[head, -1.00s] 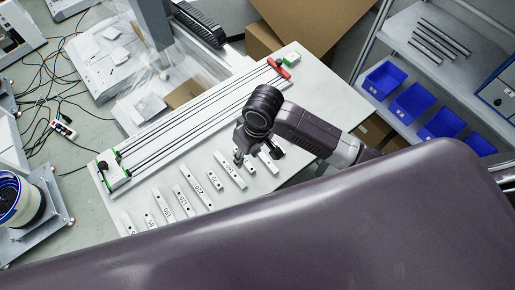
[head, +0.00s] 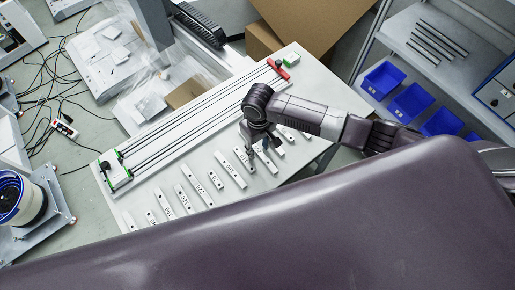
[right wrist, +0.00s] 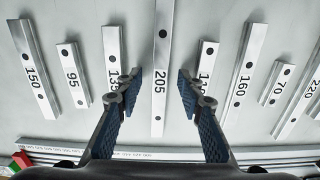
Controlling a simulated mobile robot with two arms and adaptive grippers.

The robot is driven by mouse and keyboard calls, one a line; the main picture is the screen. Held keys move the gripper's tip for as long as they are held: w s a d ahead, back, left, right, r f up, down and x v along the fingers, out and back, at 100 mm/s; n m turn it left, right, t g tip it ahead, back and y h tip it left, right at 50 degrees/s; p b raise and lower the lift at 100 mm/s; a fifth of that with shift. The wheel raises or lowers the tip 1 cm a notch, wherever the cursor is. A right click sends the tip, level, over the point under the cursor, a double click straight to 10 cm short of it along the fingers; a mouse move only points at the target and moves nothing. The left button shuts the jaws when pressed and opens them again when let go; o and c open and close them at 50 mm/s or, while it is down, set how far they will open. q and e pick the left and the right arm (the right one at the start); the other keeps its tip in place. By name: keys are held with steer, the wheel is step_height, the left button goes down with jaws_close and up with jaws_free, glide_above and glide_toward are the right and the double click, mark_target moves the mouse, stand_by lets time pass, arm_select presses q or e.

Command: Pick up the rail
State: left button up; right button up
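The rails are pale grey numbered bars with dark holes, lying in a row on the table. In the right wrist view the long 205 rail (right wrist: 161,60) runs between the fingers of my right gripper (right wrist: 158,86). The gripper is open, with one finger on each side and a visible gap to this rail. The 135 rail (right wrist: 111,42) lies by the left finger, and a rail partly hidden by the right finger (right wrist: 207,55) lies on the other side. In the head view my right gripper (head: 261,158) is over the row, hiding parts of some rails. My left gripper is out of view.
The 160 rail (right wrist: 246,65), 95 rail (right wrist: 72,75) and 150 rail (right wrist: 33,65) lie nearby. A long gantry frame with green and red ends (head: 200,118) spans the table behind the row. Blue bins (head: 408,103) stand on a shelf at right.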

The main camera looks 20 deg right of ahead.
steer(key=shift+f, duration=0.25)
jaws_close()
steer(key=shift+w+r, duration=0.1)
stand_by(0.3)
